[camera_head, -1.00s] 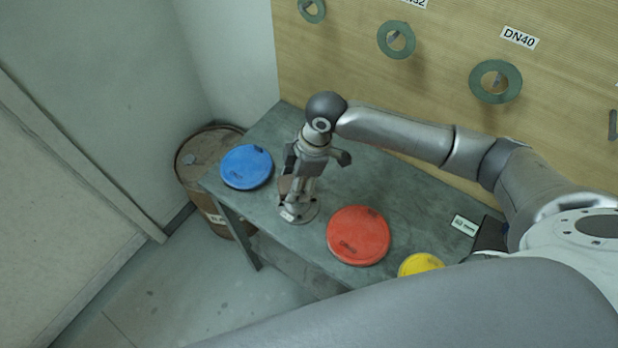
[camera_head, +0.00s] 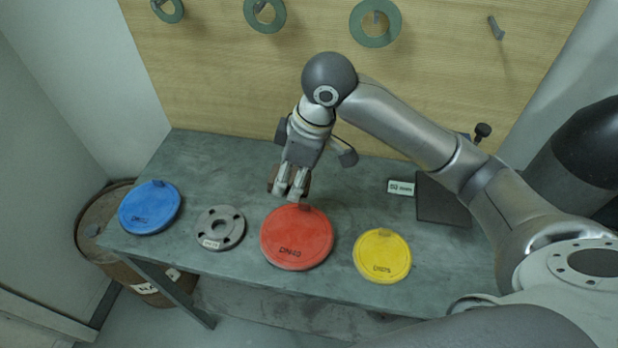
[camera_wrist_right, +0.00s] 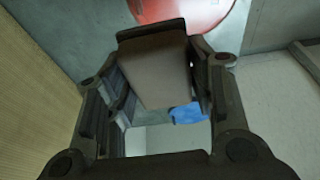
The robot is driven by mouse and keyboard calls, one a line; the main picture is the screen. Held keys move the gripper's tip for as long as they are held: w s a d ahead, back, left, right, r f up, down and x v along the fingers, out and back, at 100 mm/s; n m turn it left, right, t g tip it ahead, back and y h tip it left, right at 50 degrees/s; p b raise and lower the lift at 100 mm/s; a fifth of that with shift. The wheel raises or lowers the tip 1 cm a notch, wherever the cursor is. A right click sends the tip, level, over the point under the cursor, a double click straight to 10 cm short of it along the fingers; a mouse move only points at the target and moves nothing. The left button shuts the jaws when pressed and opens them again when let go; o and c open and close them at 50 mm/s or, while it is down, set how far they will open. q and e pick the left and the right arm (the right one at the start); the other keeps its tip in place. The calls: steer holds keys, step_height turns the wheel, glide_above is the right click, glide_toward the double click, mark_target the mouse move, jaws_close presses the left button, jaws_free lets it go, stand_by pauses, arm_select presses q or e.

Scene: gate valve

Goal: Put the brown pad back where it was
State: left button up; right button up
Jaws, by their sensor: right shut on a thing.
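My right gripper (camera_head: 290,192) is shut on the brown pad and points down over the bench, just behind the red disc. Only small brown edges of the pad (camera_head: 273,178) show around the fingers in the head view. In the right wrist view the brown pad (camera_wrist_right: 158,70) shows as a flat block between the two fingers. Its height above the bench is hard to tell. My left gripper is not in view.
On the bench (camera_head: 210,165) lie a blue disc (camera_head: 150,207), a grey flange (camera_head: 219,229), a red disc (camera_head: 297,237) and a yellow disc (camera_head: 382,256). A dark square plate (camera_head: 441,203) and a small label (camera_head: 400,187) lie at the right. Green rings (camera_head: 375,23) hang on the board behind.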

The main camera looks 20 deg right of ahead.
steer(key=w+d+f+p, duration=0.1)
steer(key=w+f, duration=0.2)
steer(key=w, duration=0.1)
steer(key=w+d+f+p, duration=0.1)
steer(key=w+f, duration=0.2)
steer(key=w, duration=0.1)
steer(key=w+d+f+p, duration=0.1)
steer(key=w+f, duration=0.1)
steer(key=w, duration=0.2)
steer(key=shift+w+d+f, duration=0.3)
steer(key=shift+f, duration=0.1)
steer(key=shift+w+d+f, duration=0.1)
steer(key=shift+w+f, duration=0.25)
steer(key=shift+f, duration=0.05)
step_height(320, 180, down, 3)
steer(key=shift+r+p, duration=0.1)
steer(key=shift+p, duration=0.85)
steer(key=shift+f, duration=0.25)
steer(key=shift+f, duration=0.2)
steer(key=o, duration=0.9)
